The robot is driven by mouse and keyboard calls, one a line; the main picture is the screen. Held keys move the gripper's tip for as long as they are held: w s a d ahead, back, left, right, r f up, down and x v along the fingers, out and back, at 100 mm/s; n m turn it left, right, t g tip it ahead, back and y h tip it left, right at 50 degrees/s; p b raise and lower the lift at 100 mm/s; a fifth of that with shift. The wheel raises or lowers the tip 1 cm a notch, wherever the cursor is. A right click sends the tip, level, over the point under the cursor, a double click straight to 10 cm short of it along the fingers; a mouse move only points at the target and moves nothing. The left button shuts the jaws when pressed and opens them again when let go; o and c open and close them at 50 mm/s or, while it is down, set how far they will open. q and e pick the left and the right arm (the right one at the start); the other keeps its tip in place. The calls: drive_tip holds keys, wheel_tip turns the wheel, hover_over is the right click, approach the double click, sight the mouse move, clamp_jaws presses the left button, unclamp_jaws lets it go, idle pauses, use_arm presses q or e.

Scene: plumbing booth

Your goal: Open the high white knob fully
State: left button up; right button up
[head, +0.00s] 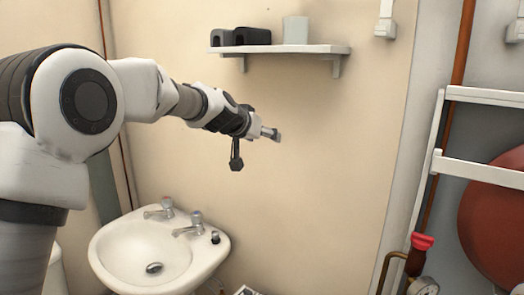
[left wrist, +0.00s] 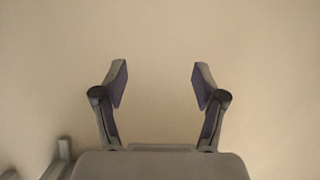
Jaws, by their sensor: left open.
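My left gripper (head: 268,132) is in the middle of the head view, in front of the bare cream wall, below the shelf and above the basin. In the left wrist view its two fingers (left wrist: 160,86) are spread apart with nothing between them, only plain wall behind. I cannot make out a white knob for certain in either view. A white fitting (head: 385,28) sits on the wall at the upper right of the head view, well away from the gripper; I cannot tell whether it is a knob. My right gripper is not in view.
A white shelf (head: 290,50) holds dark holders and a pale cup. A white basin (head: 125,255) with two taps stands below. At the right are a white rack (head: 480,97), a red tank (head: 495,215), a copper pipe, a red valve handle (head: 422,241) and a gauge.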

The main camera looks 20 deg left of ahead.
use_arm(q)
drive_tip(key=shift+a+f, duration=0.1)
drive_tip(key=shift+f, duration=1.55)
